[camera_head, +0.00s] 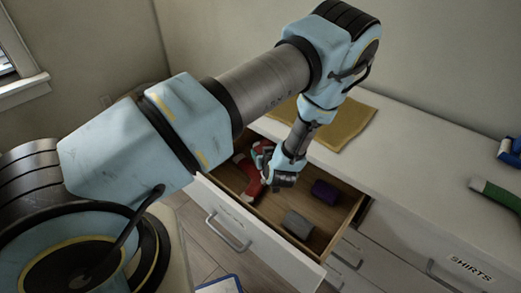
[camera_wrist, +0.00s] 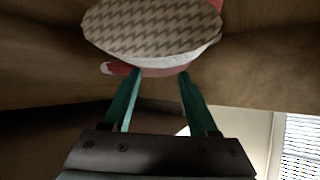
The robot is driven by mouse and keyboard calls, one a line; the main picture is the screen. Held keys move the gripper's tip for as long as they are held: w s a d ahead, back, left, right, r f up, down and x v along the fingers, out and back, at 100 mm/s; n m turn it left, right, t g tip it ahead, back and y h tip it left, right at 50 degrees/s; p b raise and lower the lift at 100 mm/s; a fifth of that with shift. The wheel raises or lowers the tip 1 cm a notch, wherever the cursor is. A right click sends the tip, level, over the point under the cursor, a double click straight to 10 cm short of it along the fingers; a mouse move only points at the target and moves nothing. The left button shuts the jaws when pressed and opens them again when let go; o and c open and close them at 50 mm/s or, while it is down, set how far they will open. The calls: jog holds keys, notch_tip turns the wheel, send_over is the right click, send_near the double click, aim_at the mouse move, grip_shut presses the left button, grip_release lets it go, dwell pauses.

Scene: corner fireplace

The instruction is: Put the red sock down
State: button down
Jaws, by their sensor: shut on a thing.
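The red sock (camera_head: 252,190) is at the left end of the open drawer (camera_head: 334,221), beside and partly behind my gripper (camera_head: 266,168). In the wrist view, my gripper's two teal fingers (camera_wrist: 160,78) meet a red and pale thing, which I take to be the red sock (camera_wrist: 160,71). An oval face with a brown zigzag pattern and a pale rim covers much of it. My gripper is shut on it, low inside the drawer. I cannot tell whether the sock rests on the drawer floor.
A purple roll (camera_head: 325,192) and a grey roll (camera_head: 298,224) lie in the drawer, right of my gripper. A yellow cloth (camera_head: 345,128) lies on the white dresser top (camera_head: 420,165). A green thing (camera_head: 495,194) and a blue thing (camera_head: 511,152) sit at the far right.

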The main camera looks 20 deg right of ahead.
aim_at(259, 151)
jog(key=p+x, duration=0.1)
jog(key=x, duration=0.2)
jog(key=shift+w+f, duration=0.45)
jog(key=shift+f, duration=0.05)
jog(key=shift+f, duration=0.3)
jog(key=shift+c, duration=0.7)
grip_release()
jog(key=shift+r, duration=0.15)
